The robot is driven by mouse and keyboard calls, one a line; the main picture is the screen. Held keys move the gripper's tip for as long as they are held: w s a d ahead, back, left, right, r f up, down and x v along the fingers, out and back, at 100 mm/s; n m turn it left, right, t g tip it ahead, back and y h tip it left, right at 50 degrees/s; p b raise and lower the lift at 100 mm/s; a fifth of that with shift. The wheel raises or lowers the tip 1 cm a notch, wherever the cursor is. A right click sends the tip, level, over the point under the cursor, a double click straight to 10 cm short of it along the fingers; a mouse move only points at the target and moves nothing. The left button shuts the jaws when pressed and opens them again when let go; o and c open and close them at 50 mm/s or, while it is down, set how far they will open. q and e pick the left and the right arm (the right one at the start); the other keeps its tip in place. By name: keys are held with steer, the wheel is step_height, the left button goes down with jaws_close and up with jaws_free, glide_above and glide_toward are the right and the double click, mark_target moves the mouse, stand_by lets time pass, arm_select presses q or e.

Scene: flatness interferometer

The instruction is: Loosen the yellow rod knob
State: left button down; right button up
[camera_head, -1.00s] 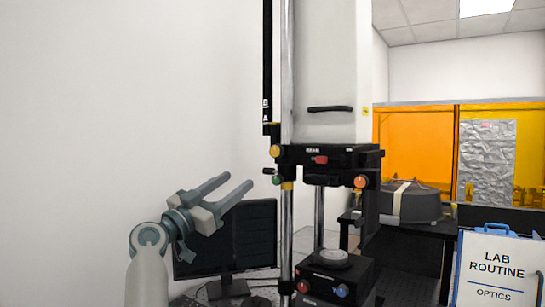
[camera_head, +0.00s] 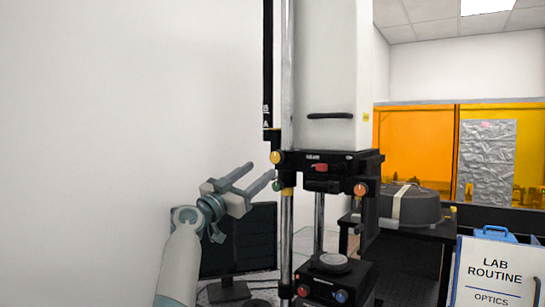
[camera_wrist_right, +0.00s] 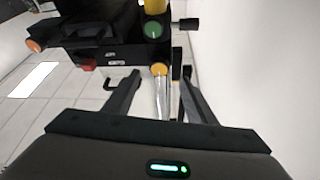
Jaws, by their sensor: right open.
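The yellow rod knob (camera_head: 276,157) is on the left end of the black carriage (camera_head: 315,161), beside the tall metal rod (camera_head: 287,75). It also shows in the right wrist view (camera_wrist_right: 159,69). My right gripper (camera_head: 261,171) is open and empty, just left of and slightly below the knob in the head view. In the wrist view the knob appears between the two finger lines, apart from both fingers. A green knob (camera_head: 276,184) sits just below the yellow one, close to a fingertip in the head view. My left gripper is not in view.
A red knob (camera_head: 320,168) and an orange knob (camera_head: 360,189) are on the carriage. Below is a black base (camera_head: 323,286) with a round piece (camera_head: 331,261). A monitor (camera_head: 240,240) stands behind my gripper. The wall space at left is clear.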

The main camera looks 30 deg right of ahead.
mark_target(275, 159)
steer(key=p+x, duration=0.2)
steer(key=x, duration=0.5)
steer(key=shift+d, duration=0.45)
steer(key=shift+c, duration=0.2)
steer(key=c, duration=1)
